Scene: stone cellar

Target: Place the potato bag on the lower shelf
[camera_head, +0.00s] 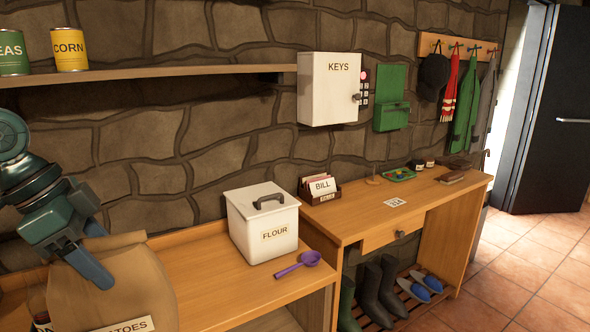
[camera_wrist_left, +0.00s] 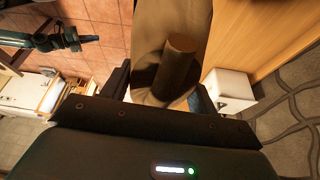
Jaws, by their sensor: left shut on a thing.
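The potato bag (camera_head: 120,285) is a brown paper sack with a white label reading "TOES" at the lower left of the head view. My left gripper (camera_head: 88,255) is shut on its top. In the left wrist view the bag's brown top (camera_wrist_left: 178,70) sticks up between the jaws. The bag's bottom is cut off, so I cannot tell whether it touches anything. A lower shelf (camera_head: 275,322) shows in part under the wooden counter. What seems to be my right gripper (camera_wrist_left: 85,40) shows small in the left wrist view; its jaws are unclear.
A wall shelf (camera_head: 160,74) holds cans above. A desk (camera_head: 400,210) with boots (camera_head: 368,285) below adjoins on the right. The counter between bag and bin is clear.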

